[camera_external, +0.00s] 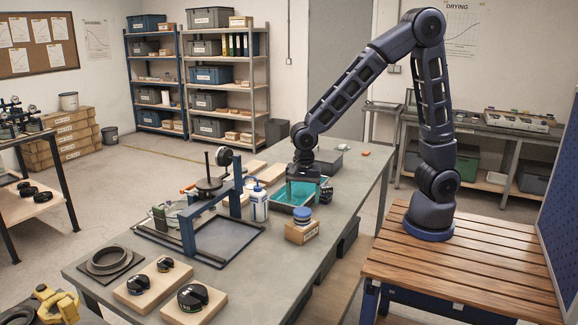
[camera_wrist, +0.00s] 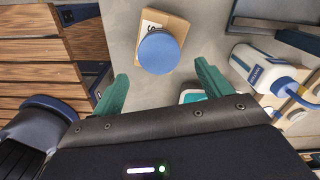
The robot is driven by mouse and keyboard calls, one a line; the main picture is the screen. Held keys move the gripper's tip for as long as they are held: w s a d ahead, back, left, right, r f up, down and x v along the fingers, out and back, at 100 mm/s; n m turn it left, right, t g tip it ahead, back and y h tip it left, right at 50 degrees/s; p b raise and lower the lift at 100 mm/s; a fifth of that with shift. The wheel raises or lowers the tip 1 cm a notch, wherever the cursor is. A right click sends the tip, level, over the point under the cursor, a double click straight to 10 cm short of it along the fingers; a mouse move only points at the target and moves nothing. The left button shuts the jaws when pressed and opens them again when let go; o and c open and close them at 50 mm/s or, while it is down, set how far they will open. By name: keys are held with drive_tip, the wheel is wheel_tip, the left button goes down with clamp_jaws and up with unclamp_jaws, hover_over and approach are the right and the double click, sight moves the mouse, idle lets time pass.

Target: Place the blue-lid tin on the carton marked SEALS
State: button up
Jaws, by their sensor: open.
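The tin with the blue lid (camera_external: 301,213) appears to rest upright on top of the small brown carton (camera_external: 301,232) near the table's right edge. In the wrist view the round blue lid (camera_wrist: 158,51) covers part of the carton (camera_wrist: 178,25), and only a bit of its label shows. My gripper (camera_external: 303,190) hangs behind the carton, by the teal-lined tray, apart from the tin. In the wrist view its two green fingers (camera_wrist: 161,72) are spread wide with nothing between them. Whether the tin's base lies fully on the carton is hard to tell.
The teal tray (camera_external: 278,196) and a white bottle with a blue top (camera_external: 259,205) stand close by. A blue press-like frame (camera_external: 188,235) is left of them. Black parts on wooden boards (camera_external: 190,305) lie at the front. The tabletop right of the boards is clear.

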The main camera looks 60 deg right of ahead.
sight(303, 210)
wheel_tip(303, 210, up, 6)
drive_tip(key=s+d+r+n+t, duration=0.1)
drive_tip(key=s+d+r+n, duration=0.15)
drive_tip(key=d+r, duration=0.4)
drive_tip(key=s+d+r+n+t, duration=0.1)
drive_tip(key=s+d+r+n, duration=0.2)
drive_tip(key=d, duration=0.7)
drive_tip(key=s+d+r+n+t, duration=0.2)
drive_tip(key=s+d+r+n, duration=0.2)
drive_tip(key=s+d+n, duration=0.5)
drive_tip(key=s+d, duration=0.2)
drive_tip(key=d, duration=0.1)
drive_tip(key=shift+s+d+t, duration=0.25)
drive_tip(key=shift+s+t, duration=0.05)
drive_tip(key=shift+s, duration=0.05)
